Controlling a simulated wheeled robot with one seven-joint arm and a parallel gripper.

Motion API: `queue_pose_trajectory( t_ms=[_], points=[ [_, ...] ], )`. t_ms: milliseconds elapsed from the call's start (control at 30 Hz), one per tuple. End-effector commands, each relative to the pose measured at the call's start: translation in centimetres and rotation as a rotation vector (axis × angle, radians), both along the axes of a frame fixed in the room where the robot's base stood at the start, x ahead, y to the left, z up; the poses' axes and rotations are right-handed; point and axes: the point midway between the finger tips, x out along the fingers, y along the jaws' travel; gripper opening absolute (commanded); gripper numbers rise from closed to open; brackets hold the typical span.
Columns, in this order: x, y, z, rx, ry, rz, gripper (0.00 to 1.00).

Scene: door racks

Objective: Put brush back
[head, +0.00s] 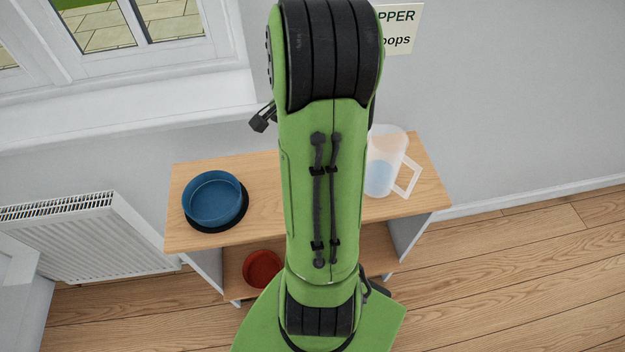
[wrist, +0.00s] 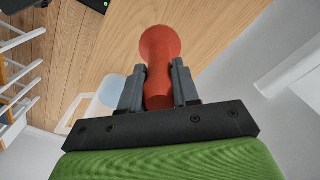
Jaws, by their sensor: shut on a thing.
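My gripper (wrist: 158,88) is shut on a red-orange, waisted piece with a flared round end, which appears to be the handle of the brush (wrist: 160,48). The two grey fingers press on it from both sides. No bristles can be made out. In the wrist view the wooden top of the shelf unit (wrist: 112,42) lies behind the brush. In the head view my green arm stands in front of the middle of the unit, and it hides the brush and most or all of my gripper.
A blue bowl (head: 212,198) on a black mat stands on the unit's top (head: 262,226) at left. A clear jug (head: 381,165) stands at right. A red bowl (head: 263,268) sits on the lower shelf. A radiator (head: 92,235) and window (head: 120,50) are at left, a sign (head: 399,30) above.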

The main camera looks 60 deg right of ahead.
Motion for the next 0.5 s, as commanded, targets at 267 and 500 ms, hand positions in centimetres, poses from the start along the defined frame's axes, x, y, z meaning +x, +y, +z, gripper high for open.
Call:
queue_pose_trajectory(
  t_ms=[267,500],
  points=[
    [0.0,0.1,-5.8,0.005,0.004,0.0,0.0],
    [0.0,0.1,-9.1,0.003,0.002,0.0,0.0]
  ],
)
